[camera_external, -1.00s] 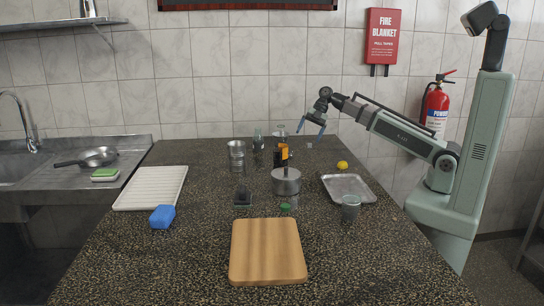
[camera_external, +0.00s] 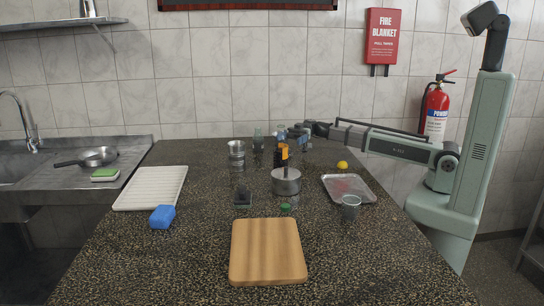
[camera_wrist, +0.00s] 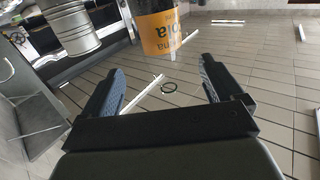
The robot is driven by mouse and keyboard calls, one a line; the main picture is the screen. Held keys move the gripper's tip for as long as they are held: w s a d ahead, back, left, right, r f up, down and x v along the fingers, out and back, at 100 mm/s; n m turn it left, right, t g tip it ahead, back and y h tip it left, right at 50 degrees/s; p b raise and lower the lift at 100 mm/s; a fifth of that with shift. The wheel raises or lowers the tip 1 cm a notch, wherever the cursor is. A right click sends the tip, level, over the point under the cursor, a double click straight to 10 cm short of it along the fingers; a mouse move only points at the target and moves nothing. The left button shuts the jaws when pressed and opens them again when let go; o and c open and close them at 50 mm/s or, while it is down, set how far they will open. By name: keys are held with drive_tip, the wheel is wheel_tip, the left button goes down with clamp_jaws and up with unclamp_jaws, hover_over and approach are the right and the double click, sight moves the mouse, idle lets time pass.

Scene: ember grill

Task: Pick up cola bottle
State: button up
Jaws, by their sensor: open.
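The cola bottle (camera_external: 283,153) stands in the back middle of the speckled counter, dark with an orange label, behind the steel pot. In the wrist view the bottle (camera_wrist: 158,32) shows at top centre, with "cola" on its orange label and its upper part cut off by the frame. My gripper (camera_wrist: 158,78) is open and empty, its two dark fingers spread wide. The bottle appears beyond the fingertips, roughly in line with the gap. In the external view my gripper (camera_external: 297,134) is low, just behind and right of the bottle; its fingers are partly hidden.
A ridged metal tin (camera_external: 237,155) stands left of the bottle; a ridged metal container shows in the wrist view (camera_wrist: 72,28). Glass bottles (camera_external: 258,141) stand close behind. The steel pot (camera_external: 286,182) is in front. A metal tray (camera_external: 348,188) and lemon (camera_external: 342,165) lie right.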

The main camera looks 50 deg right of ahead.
sight(277, 147)
drive_tip(key=shift+s+a+f, duration=0.1)
drive_tip(key=shift+s+a, duration=0.2)
drive_tip(key=shift+a, duration=1.45)
drive_tip(key=shift+s+a+f, duration=0.1)
drive_tip(key=shift+s+a, duration=0.15)
drive_tip(key=shift+a, duration=1.45)
drive_tip(key=shift+s+a, duration=0.3)
drive_tip(key=shift+a, duration=1.45)
drive_tip(key=shift+c, duration=0.2)
drive_tip(key=c, duration=1.2)
